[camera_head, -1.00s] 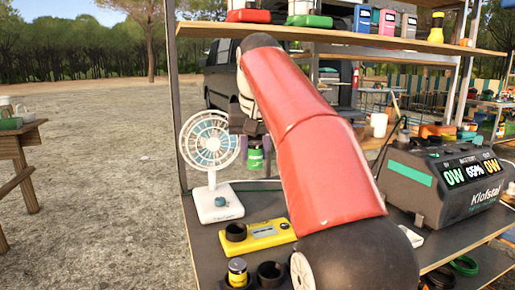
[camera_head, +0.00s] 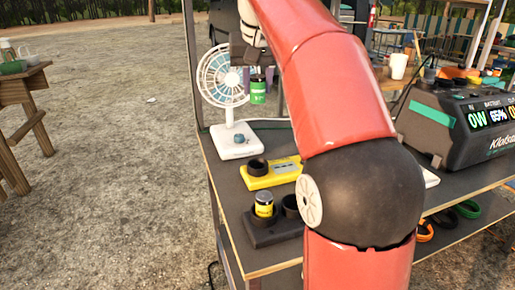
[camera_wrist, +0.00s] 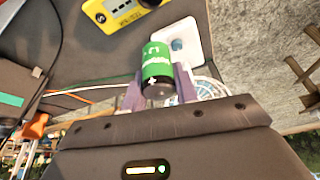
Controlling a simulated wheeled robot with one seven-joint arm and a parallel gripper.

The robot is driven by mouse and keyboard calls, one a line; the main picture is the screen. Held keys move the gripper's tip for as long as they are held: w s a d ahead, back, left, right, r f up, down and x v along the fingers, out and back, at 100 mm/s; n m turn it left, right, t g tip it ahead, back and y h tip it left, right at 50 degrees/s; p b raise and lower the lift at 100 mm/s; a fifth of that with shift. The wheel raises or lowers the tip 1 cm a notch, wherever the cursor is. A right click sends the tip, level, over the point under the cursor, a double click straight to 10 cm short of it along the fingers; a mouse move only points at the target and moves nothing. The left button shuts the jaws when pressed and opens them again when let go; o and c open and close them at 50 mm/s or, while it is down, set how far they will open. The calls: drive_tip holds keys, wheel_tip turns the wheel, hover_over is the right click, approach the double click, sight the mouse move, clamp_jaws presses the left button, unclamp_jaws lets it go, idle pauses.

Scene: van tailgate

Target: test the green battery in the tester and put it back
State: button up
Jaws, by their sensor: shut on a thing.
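The green battery (camera_head: 258,92) hangs upright in my gripper (camera_head: 254,70), above the bench and in front of the white fan in the head view. In the wrist view the battery (camera_wrist: 157,62) sits between the two fingers of my gripper (camera_wrist: 159,88), which is shut on it. The yellow tester (camera_head: 284,175) lies on the bench below, with a black round cup at its left end that looks empty. Part of the tester (camera_wrist: 122,14) shows in the wrist view. A black holder (camera_head: 268,234) in front of it has a yellow battery in one cup; the cup beside it looks empty.
The white fan (camera_head: 238,141) stands behind the tester, close to the held battery in the picture. A dark power station (camera_head: 455,120) stands at the right. My arm covers the bench middle. Cable coils (camera_head: 440,217) lie on a lower shelf.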

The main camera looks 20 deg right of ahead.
drive_tip(key=b, duration=1.1)
hover_over(257, 164)
drive_tip(key=s, duration=0.1)
wheel_tip(257, 164, down, 14)
drive_tip(key=shift+s+a+f, duration=0.1)
drive_tip(key=shift+a+f, duration=0.05)
drive_tip(key=shift+f, duration=0.1)
drive_tip(key=shift+f, duration=0.2)
idle(1.0)
drive_tip(key=shift+f+b, duration=0.9)
drive_tip(key=shift+f, duration=0.65)
drive_tip(key=shift+s, duration=0.1)
drive_tip(key=o, duration=1)
drive_tip(key=shift+f, duration=0.1)
drive_tip(key=shift+c, duration=0.2)
drive_tip(key=shift+o, duration=0.8)
drive_tip(key=shift+r, duration=0.35)
drive_tip(key=p+v, duration=0.2)
drive_tip(key=v, duration=0.6)
drive_tip(key=shift+p, duration=0.3)
